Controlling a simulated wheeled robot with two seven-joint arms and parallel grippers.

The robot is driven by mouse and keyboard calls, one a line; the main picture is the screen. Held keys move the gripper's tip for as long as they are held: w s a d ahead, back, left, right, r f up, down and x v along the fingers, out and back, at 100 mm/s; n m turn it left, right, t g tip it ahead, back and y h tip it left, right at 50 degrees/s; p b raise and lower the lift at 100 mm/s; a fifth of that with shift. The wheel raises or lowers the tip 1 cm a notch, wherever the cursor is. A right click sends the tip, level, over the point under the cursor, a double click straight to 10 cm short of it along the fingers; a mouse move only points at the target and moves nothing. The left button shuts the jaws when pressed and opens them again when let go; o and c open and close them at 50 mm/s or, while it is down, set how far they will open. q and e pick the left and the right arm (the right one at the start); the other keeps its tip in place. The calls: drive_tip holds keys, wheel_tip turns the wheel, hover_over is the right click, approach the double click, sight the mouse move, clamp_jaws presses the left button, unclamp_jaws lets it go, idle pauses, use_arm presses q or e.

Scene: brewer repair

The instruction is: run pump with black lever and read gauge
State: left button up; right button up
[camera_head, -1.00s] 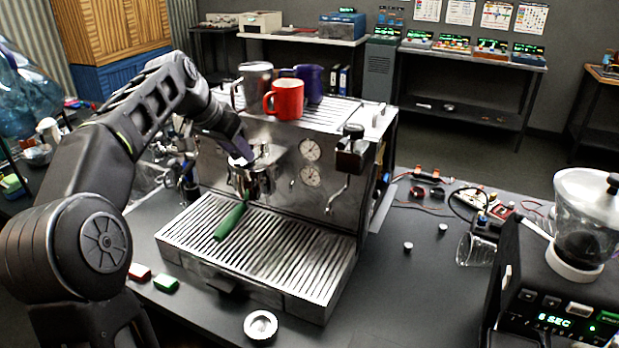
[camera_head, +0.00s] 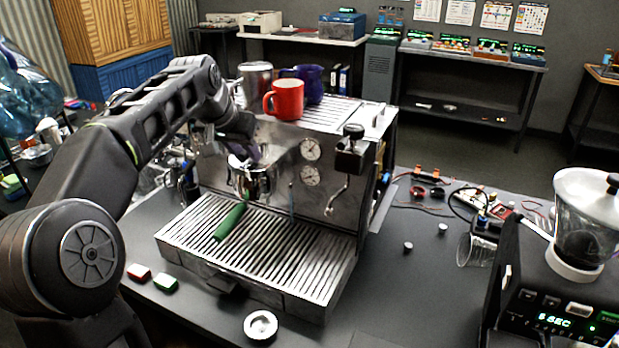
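The silver espresso machine (camera_head: 325,205) stands on the dark table. Two round white gauges, an upper one (camera_head: 311,149) and a lower one (camera_head: 310,175), sit on its front panel; their needles are too small to read. The group head (camera_head: 262,178) is left of the gauges, with a green-handled portafilter (camera_head: 231,221) below it. My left gripper (camera_head: 248,156) is at the top of the group head. Its fingers are small and dark, so I cannot tell whether they are open or shut. The black lever cannot be told apart from the gripper there. My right gripper is not in view.
A red mug (camera_head: 285,99), a blue mug (camera_head: 311,85) and a metal pitcher (camera_head: 253,85) stand on the machine. A black knob and steam wand (camera_head: 350,155) are at its right. A grinder (camera_head: 560,270) stands at the right; a small metal basket (camera_head: 260,326) lies in front.

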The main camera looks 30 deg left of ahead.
use_arm(q)
drive_tip(key=shift+w+d+n+y, duration=0.1)
drive_tip(key=shift+d+n+y, duration=0.2)
drive_tip(key=shift+d+n, duration=0.15)
drive_tip(key=shift+w+d+n+y, duration=0.2)
drive_tip(key=shift+d+n+y, duration=0.35)
drive_tip(key=shift+n, duration=0.2)
drive_tip(key=o, duration=0.4)
wheel_tip(320, 180, up, 7)
idle(0.4)
